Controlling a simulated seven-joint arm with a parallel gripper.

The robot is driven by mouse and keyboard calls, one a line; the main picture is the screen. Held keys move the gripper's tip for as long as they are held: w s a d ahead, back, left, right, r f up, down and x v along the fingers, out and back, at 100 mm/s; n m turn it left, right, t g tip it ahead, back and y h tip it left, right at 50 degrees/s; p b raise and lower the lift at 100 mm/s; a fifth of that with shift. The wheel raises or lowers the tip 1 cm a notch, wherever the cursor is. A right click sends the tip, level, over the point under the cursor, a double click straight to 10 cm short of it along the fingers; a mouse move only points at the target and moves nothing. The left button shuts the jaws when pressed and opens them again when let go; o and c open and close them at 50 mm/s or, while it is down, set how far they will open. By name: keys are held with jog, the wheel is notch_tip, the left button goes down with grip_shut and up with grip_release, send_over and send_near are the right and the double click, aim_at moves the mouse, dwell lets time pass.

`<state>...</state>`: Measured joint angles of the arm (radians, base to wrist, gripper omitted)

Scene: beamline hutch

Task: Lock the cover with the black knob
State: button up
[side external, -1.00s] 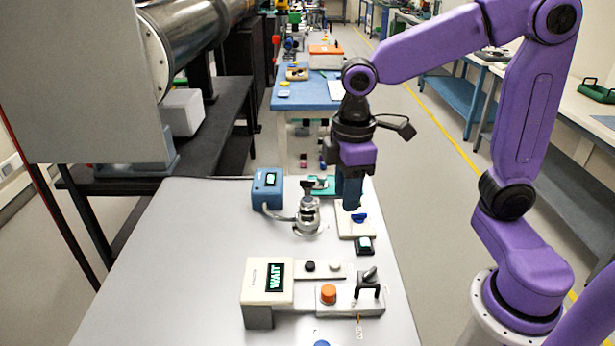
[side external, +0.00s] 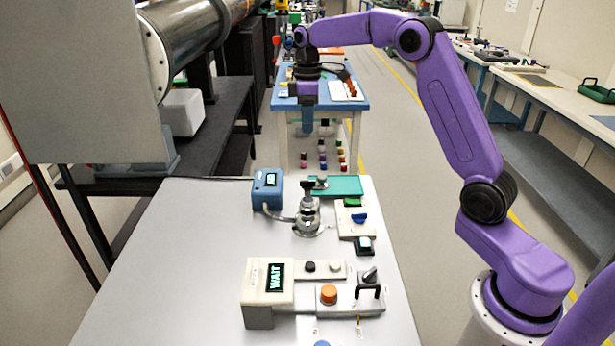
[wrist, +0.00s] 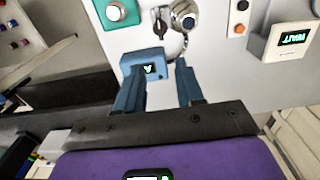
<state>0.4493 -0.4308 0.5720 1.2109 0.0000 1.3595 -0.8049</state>
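My gripper (side external: 307,130) is raised well beyond the fixture, toward the far end of the bench. In the wrist view my gripper (wrist: 160,66) has its two blue fingers apart with nothing held between them. A smaller black knob (side external: 309,266) sits on a pale plate nearer the camera.
A blue display box (side external: 267,188) stands left of the fixture, joined by a cable. A pale panel with a blue knob (side external: 359,217) is at right. A display box reading WAIT (side external: 267,278) and an orange knob (side external: 328,292) are in front.

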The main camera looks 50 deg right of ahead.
aim_at(308, 181)
notch_tip(308, 181, down, 17)
jog(key=shift+f, duration=0.1)
dwell(0.5)
grip_shut()
